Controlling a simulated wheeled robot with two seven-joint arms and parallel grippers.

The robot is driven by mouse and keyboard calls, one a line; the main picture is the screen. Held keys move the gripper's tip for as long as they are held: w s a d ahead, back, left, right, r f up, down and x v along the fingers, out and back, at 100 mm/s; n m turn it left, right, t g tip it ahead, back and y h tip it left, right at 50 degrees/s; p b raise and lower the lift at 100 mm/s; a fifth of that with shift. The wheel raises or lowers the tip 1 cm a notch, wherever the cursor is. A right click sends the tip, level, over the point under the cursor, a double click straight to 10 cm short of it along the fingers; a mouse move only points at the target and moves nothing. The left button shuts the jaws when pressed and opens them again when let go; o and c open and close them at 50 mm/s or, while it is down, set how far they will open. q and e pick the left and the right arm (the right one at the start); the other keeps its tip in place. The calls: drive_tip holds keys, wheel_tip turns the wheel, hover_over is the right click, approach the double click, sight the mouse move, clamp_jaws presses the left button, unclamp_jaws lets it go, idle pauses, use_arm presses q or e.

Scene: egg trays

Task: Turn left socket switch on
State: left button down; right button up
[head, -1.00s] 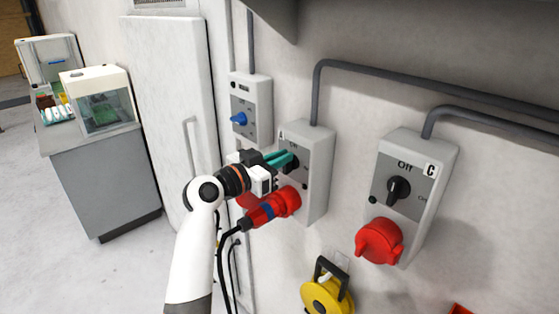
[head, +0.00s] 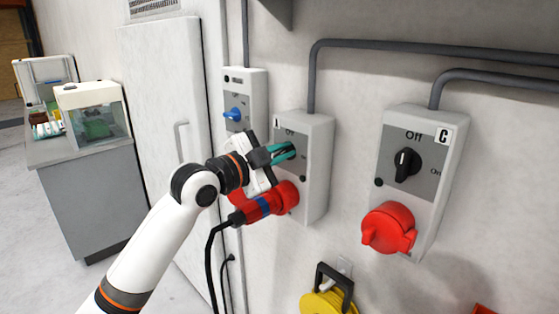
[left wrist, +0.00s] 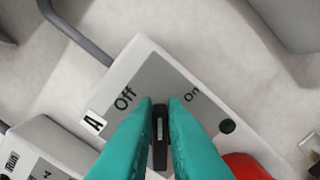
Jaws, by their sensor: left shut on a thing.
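The left socket box (head: 318,165), marked A in the left wrist view (left wrist: 92,124), is mounted on the wall with a red plug in its lower socket. My left gripper (head: 284,152) has teal fingers at the box's grey panel. In the left wrist view the fingers (left wrist: 160,125) are shut on the black switch knob (left wrist: 160,140), one on each side. The panel shows "Off" at upper left and "On" at upper right of the knob. The knob's light mark lies between these labels in that picture. My right gripper is not in view.
Socket box C (head: 445,170) is to the right, its black knob near Off. A smaller box with a blue knob (head: 233,114) is to the left. The red plug (head: 262,206) and its black cable hang just below my gripper. A yellow reel (head: 325,304) is lower down.

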use_arm(q)
drive_tip(key=shift+s+f+m, duration=0.1)
drive_tip(key=shift+f+m, duration=0.15)
drive_tip(key=shift+m, duration=0.75)
drive_tip(key=shift+d+f+m, duration=0.1)
drive_tip(key=shift+f+m, duration=0.05)
drive_tip(key=shift+m, duration=0.75)
drive_tip(key=shift+s+d+f+m, duration=0.1)
drive_tip(key=shift+f+m, duration=0.1)
drive_tip(key=shift+m, duration=0.8)
drive_tip(key=shift+s+f+m, duration=0.1)
drive_tip(key=shift+f+m, duration=0.1)
drive_tip(key=shift+m, duration=0.8)
drive_tip(key=shift+f+p, duration=0.15)
drive_tip(key=shift+p, duration=0.15)
drive_tip(key=c, duration=1.5)
unclamp_jaws()
drive_tip(key=shift+b+v, duration=1.35)
drive_tip(key=shift+v, duration=4.65)
